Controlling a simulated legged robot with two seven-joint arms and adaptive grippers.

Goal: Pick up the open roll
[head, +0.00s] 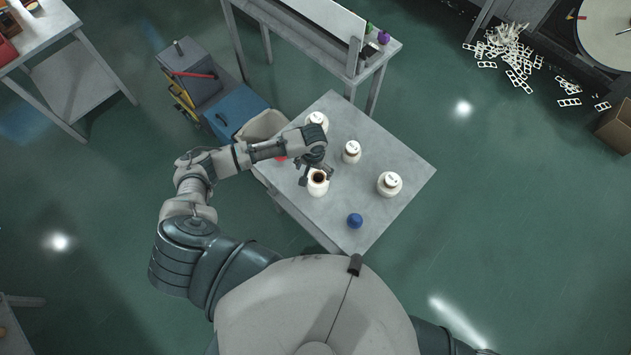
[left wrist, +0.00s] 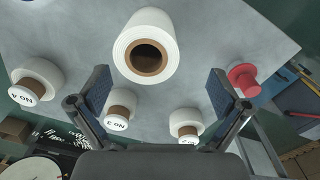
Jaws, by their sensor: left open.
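The open roll is a white roll (head: 318,190) with a bare brown core, standing on the grey table near its left front edge. In the left wrist view the roll (left wrist: 150,20) is at top centre, its hollow core facing the camera. My left gripper (head: 317,172) is over the far side of the roll in the head view. In the left wrist view my left gripper (left wrist: 159,90) is open and empty, fingers wide apart, with the roll beyond and between them. I cannot tell the exact gap. My right gripper is not in view.
Several capped white rolls, including one at the right (head: 389,184) and one in the middle (head: 352,152), stand on the table (head: 395,150). A blue ball (head: 355,221) lies near the front edge. A red piece (left wrist: 243,80) sits at the right in the wrist view.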

